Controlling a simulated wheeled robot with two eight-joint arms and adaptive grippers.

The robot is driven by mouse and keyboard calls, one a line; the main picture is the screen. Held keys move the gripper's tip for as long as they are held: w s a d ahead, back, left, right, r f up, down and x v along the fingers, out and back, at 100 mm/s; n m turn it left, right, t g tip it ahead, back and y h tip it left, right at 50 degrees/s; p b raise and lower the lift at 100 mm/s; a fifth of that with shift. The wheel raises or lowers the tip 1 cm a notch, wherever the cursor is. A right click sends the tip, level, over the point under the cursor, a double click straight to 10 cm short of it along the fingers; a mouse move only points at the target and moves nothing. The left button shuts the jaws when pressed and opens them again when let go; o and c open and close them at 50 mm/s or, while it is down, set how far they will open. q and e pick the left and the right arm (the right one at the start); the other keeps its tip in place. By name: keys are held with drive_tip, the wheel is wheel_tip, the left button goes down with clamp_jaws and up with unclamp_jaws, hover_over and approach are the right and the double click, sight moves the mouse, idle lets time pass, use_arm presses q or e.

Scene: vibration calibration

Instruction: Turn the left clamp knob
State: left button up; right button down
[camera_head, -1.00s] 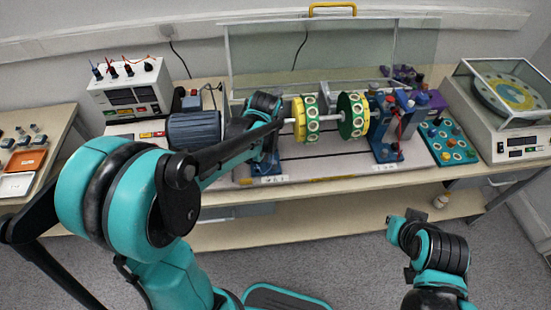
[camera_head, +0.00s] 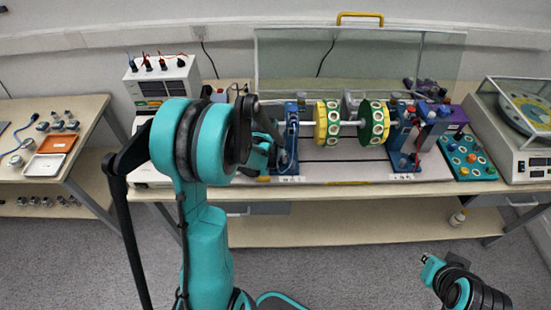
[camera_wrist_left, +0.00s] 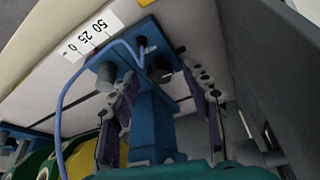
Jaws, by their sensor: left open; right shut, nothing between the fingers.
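The left blue support (camera_head: 290,142) stands on the long rig at the left end of the shaft, partly behind my left arm. In the left wrist view, its blue foot (camera_wrist_left: 148,50) carries a dark round knob (camera_wrist_left: 161,74), with a second dark knob (camera_wrist_left: 105,74) beside it. My left gripper (camera_wrist_left: 162,80) is open, its two fingers on either side of the blue support near the first knob. I cannot tell whether they touch it. In the head view this gripper is mostly hidden by the arm. My right gripper (camera_head: 431,264) is shut and empty, low at the right, away from the bench.
Yellow and green discs (camera_head: 372,123) sit on the shaft, right of the left support. A right blue support (camera_head: 402,145) stands beyond them. A white scale label (camera_wrist_left: 92,35) and a blue cable (camera_wrist_left: 75,80) lie close by. A clear guard (camera_head: 357,60) stands behind.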

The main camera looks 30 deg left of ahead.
use_arm(q)
drive_tip(key=shift+f, duration=0.1)
clamp_jaws()
drive_tip(key=shift+n, duration=0.4)
drive_tip(key=shift+w+d+n+y+b, duration=0.15)
drive_tip(key=shift+n+y+b, duration=0.25)
drive_tip(key=shift+n, duration=0.6)
drive_tip(key=n+g+y, duration=0.1)
drive_tip(key=n, duration=0.2)
drive_tip(key=shift+d+n, duration=0.15)
drive_tip(key=shift+n, duration=0.15)
drive_tip(key=n, duration=0.2)
drive_tip(key=n+g+y, duration=0.1)
drive_tip(key=n, duration=0.1)
drive_tip(key=n+g+b, duration=0.1)
drive_tip(key=shift+w+d+n, duration=0.1)
drive_tip(key=shift+w+n, duration=0.15)
drive_tip(key=shift+n, duration=0.15)
